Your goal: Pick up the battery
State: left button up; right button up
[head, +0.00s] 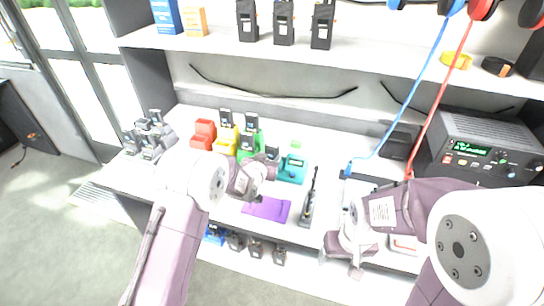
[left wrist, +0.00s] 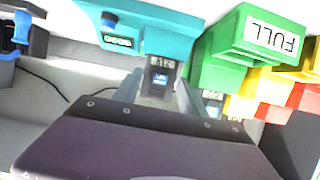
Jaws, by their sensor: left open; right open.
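A small dark battery (left wrist: 160,76) with a lit screen is between the fingers of my open left gripper (left wrist: 158,95) in the left wrist view. I cannot tell whether either finger touches it. In the head view the battery (head: 272,153) stands just left of the teal device (head: 293,168), partly hidden by my left gripper (head: 262,170). The teal device also shows in the left wrist view (left wrist: 140,30). Other dark batteries (head: 225,117) stand at the red, yellow and green holders (head: 203,134). My right gripper (head: 345,256) is open and empty near the counter's front edge.
Several radios (head: 147,138) stand at the left end. A power supply (head: 485,150) with blue and red cables is at right. A shelf (head: 270,50) runs above.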

pick_arm(q)
jog(key=c, duration=1.1)
jog(key=shift+o, duration=0.2)
jog(key=shift+r, duration=0.15)
jog(key=shift+r, duration=0.3)
jog(key=r, duration=0.2)
jog(key=d+r, duration=0.1)
jog(key=r, duration=0.1)
jog(key=shift+s, duration=0.25)
jog(key=s+d+r+p, duration=0.2)
jog(key=s+d+r, duration=0.2)
jog(key=d, duration=0.5)
notch_tip(320, 180, up, 2)
jog(key=shift+d+r+p, duration=0.1)
jog(key=shift+d+p, duration=0.2)
jog(key=shift+d, duration=0.1)
